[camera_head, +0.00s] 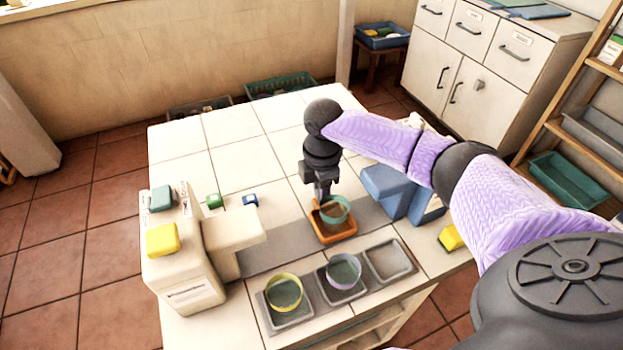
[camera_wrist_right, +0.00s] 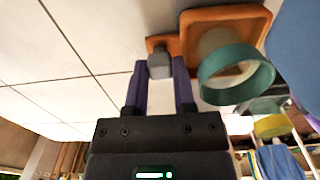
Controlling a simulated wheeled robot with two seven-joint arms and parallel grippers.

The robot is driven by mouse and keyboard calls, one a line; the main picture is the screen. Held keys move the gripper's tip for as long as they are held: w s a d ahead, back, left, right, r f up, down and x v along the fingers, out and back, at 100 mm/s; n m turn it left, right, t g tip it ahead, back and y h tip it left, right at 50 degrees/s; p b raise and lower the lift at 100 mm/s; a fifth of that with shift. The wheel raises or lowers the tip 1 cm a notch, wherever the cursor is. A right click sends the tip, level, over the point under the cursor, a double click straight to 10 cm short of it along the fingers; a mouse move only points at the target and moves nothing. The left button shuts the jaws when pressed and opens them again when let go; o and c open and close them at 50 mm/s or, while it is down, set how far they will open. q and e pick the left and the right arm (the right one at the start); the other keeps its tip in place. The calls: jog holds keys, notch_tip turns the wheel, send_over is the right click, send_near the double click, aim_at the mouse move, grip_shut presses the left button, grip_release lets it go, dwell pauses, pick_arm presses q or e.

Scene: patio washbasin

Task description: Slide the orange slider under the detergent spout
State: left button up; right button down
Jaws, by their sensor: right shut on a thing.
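The orange slider (camera_head: 335,238) sits on a grey track (camera_head: 282,251) on the tiled counter, with a teal-rimmed cup (camera_head: 345,207) standing in it. In the right wrist view the slider (camera_wrist_right: 258,22) and cup (camera_wrist_right: 263,77) are at upper right. My right gripper (camera_head: 321,198) is shut on the slider's handle, a grey knob (camera_wrist_right: 160,66) on an orange tab, between its purple fingers (camera_wrist_right: 160,76). The cream detergent dispenser (camera_head: 180,265) stands left, its spout block (camera_head: 236,231) reaching over the track's left end. The slider is right of the spout, apart from it. My left gripper is not in view.
A yellow-rimmed cup (camera_head: 283,291) and a purple-rimmed cup (camera_head: 343,270) stand in grey trays in front of the track; a third tray (camera_head: 388,259) is empty. A blue block-like object (camera_head: 389,188) stands right of the slider. The track between slider and spout is clear.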

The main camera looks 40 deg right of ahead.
jog(key=c, duration=0.7)
grip_release()
